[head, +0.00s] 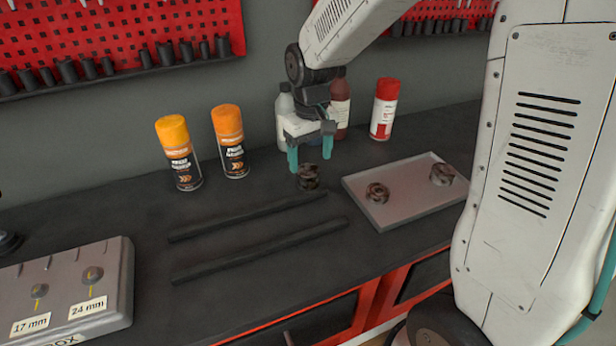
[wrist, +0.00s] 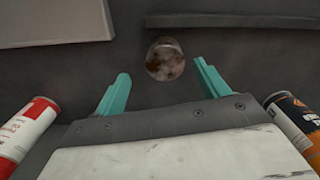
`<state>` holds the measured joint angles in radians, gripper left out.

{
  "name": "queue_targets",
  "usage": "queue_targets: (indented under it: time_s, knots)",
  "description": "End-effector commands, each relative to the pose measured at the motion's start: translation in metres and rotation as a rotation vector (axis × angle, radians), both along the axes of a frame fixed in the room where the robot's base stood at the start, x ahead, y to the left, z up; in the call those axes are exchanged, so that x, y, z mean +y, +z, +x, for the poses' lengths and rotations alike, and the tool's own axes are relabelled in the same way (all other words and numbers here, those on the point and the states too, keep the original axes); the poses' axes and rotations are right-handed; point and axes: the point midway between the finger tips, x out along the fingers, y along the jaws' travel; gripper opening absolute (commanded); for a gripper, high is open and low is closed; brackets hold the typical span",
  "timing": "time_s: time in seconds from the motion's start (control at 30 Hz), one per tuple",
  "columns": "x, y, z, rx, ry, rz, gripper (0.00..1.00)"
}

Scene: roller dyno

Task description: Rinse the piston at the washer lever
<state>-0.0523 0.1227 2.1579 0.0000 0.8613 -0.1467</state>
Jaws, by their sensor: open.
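A dark, brown-stained piston (head: 308,177) stands on the black bench, left of the grey tray. It also shows in the wrist view (wrist: 165,60), just beyond and between the fingertips. My gripper (head: 310,161) has teal fingers and is open above the piston, with nothing between them. The fingers also show in the wrist view (wrist: 158,72). Two more dirty pistons, a left one (head: 377,193) and a right one (head: 441,174), sit on the tray (head: 408,207). I cannot make out a washer lever in either view.
Two orange-capped cans (head: 179,153) (head: 230,141) stand left of my gripper. Bottles (head: 341,103) and a red-capped can (head: 383,109) stand behind and right. Two black bars (head: 260,249) lie in front. A grey box (head: 112,285) with labels "17 mm" and "24 mm" is at lower left.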

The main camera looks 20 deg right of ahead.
Motion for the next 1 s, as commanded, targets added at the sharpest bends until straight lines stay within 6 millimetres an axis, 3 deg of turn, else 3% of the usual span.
queue_targets:
  time_s: [0.3,0.6,0.63,0.8,0.9,1.0]
  knots:
    - [0.007,-0.044,-0.003,0.003,0.0,-0.001,0.74]
    - [0.007,-0.05,-0.002,0.0,0.0,0.0,0.74]
    - [0.007,-0.05,-0.002,0.0,0.0,0.0,0.71]
    - [0.007,-0.05,-0.002,0.0,0.0,0.0,0.24]
    - [0.007,-0.05,-0.002,-0.001,0.0,0.0,0.17]
    - [0.007,-0.049,-0.002,-0.001,0.0,0.0,0.17]
